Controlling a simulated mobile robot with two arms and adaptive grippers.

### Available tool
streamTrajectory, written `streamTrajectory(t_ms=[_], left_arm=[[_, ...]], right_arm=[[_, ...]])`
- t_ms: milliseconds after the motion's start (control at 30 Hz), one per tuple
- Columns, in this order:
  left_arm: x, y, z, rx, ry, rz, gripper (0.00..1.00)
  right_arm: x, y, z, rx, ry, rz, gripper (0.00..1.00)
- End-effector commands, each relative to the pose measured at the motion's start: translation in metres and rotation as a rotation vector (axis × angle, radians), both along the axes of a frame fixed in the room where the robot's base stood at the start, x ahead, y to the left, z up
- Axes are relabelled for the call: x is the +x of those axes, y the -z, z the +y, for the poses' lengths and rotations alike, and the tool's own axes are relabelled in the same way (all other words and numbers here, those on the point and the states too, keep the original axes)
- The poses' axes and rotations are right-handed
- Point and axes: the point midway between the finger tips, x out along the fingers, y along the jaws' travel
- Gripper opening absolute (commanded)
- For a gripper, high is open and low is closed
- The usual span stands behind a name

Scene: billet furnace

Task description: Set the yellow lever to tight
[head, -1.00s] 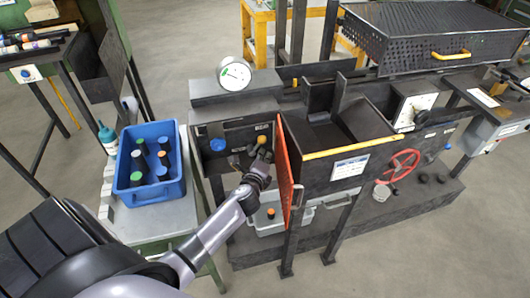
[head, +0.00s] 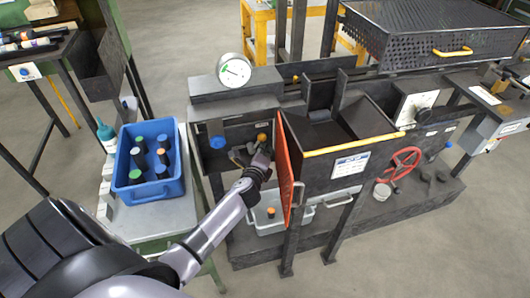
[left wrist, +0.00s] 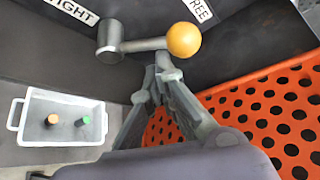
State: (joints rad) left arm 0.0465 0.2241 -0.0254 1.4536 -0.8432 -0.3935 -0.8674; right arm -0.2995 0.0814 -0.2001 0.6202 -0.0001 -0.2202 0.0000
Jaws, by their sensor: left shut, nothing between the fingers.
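The yellow lever's round knob (left wrist: 184,40) is large in the left wrist view, at the end of a grey lever arm (left wrist: 145,44) that reaches right from its pivot. A plate reading TIGHT (left wrist: 72,10) is above left of the pivot; one reading FREE (left wrist: 198,10) is above the knob. The lever points to the FREE side. My left gripper (left wrist: 160,66) is shut and empty, its fingertips just below the lever arm and left of the knob; contact cannot be told. In the head view the knob (head: 262,138) is beside my left gripper (head: 239,155). My right gripper is out of view.
An orange perforated door (left wrist: 265,110) stands close on the right; it also shows in the head view (head: 288,175). A pale bin (left wrist: 30,110) with two capped items sits below. A blue knob (head: 217,142) and a blue crate (head: 150,198) are to the left.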

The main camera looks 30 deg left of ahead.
Motion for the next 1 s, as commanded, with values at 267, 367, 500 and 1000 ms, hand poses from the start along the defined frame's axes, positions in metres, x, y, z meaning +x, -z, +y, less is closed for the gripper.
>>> streamTrajectory(t_ms=[267, 367, 500, 1000], left_arm=[[-0.001, 0.000, 0.001, -0.027, -0.001, -0.032, 0.00], [-0.002, -0.001, 0.002, -0.039, -0.001, -0.046, 0.00], [-0.002, -0.002, 0.002, -0.056, 0.000, -0.068, 0.00], [-0.009, -0.001, 0.008, -0.201, -0.002, -0.238, 0.00]], right_arm=[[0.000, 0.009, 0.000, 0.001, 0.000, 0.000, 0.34], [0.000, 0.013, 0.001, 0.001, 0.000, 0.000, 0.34], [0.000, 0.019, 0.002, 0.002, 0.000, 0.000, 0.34], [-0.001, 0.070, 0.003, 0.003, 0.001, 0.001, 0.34]])
